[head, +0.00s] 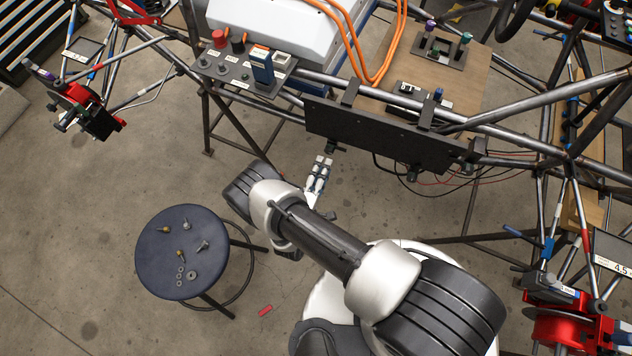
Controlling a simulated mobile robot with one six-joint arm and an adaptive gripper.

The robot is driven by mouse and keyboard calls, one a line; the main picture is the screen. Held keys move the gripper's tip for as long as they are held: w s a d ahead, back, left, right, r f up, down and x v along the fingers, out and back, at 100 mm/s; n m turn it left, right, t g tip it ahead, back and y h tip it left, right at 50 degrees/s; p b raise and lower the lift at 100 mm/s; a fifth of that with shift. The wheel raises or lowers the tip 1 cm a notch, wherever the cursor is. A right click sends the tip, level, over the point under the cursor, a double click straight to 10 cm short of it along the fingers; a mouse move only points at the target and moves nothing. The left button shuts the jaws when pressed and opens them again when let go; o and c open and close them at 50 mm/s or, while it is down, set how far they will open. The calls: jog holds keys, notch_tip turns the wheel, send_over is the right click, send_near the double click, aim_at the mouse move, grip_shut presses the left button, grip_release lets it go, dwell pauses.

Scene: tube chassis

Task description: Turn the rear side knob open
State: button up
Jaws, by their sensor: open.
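A dark side panel (375,132) hangs on the chassis tubes in the middle of the head view. Two small dark knobs show at its lower edge: a left knob (331,147) and a right knob (413,173). The view does not label which is the rear one. My gripper (323,163) is open, with nothing seen between its fingers. It lies just below the left knob in the picture; I cannot tell whether they touch. The knobs' faces and their turned positions are hidden from this steep angle.
A round dark stool (182,240) with bolts and washers stands left of my arm. A switch panel (240,72) with a red button is above left. Orange cables (356,50) and loose wires (470,180) run near the side panel. Open floor lies between stool and chassis.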

jog(key=v, duration=0.6)
jog(key=shift+s, duration=0.15)
jog(key=shift+r, duration=0.15)
